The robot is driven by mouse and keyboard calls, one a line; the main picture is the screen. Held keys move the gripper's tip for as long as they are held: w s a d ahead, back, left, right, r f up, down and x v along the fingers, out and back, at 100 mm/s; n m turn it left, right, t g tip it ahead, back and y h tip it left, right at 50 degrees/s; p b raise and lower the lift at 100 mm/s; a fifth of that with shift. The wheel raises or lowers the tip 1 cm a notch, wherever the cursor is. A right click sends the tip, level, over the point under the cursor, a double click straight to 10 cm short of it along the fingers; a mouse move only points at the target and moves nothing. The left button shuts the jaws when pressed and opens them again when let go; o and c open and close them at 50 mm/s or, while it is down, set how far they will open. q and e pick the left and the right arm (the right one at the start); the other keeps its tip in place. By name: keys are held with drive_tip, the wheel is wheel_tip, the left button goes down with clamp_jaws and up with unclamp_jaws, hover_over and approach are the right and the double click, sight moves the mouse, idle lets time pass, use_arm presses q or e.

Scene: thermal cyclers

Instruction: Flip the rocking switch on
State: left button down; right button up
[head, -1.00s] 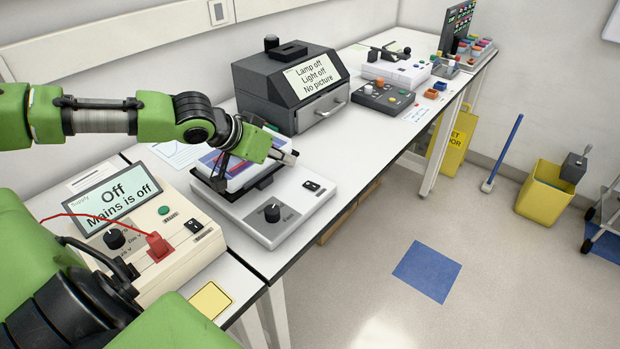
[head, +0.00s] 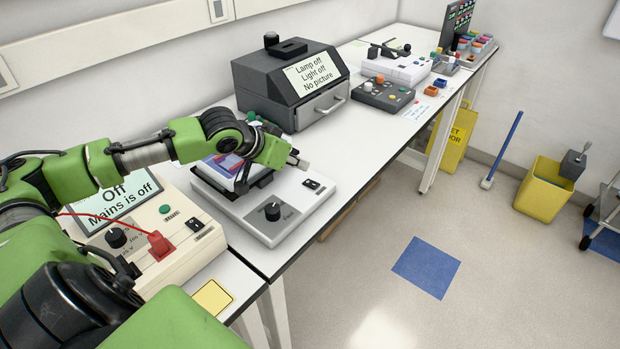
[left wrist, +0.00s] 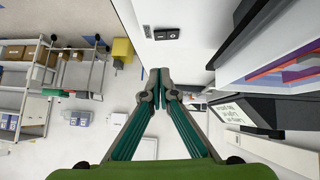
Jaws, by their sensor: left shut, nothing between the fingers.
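A pale rocker device (head: 240,212) stands on the bench, with a tray on top, a black dial (head: 272,211) and a small black rocker switch (head: 312,184) at its right front corner. My left gripper (head: 304,165) is shut and empty, just above and behind this switch in the head view. In the left wrist view the shut fingertips (left wrist: 160,74) are in the middle, with the switch (left wrist: 167,34) above them in the picture, apart from them. My forearm covers part of the tray. My right gripper is not in view.
The cream supply unit (head: 180,250) at left reads "Off, Mains is off" and has its own black switch (head: 194,224) and a red plug (head: 160,246). A dark grey lamp box (head: 290,85) stands behind the rocker device. The bench in front of the box is clear.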

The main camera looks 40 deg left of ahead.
sight(318, 183)
use_arm(q)
drive_tip(key=x, duration=0.3)
drive_tip(key=shift+w+d+f+p, duration=0.2)
drive_tip(key=shift+w+p, duration=0.1)
drive_tip(key=shift+p, duration=0.1)
wheel_tip(318, 183, down, 3)
drive_tip(key=shift+w+d+f+p, duration=0.1)
drive_tip(key=shift+d+f+p, duration=0.1)
drive_tip(key=shift+p, duration=0.25)
drive_tip(key=shift+f, duration=0.5)
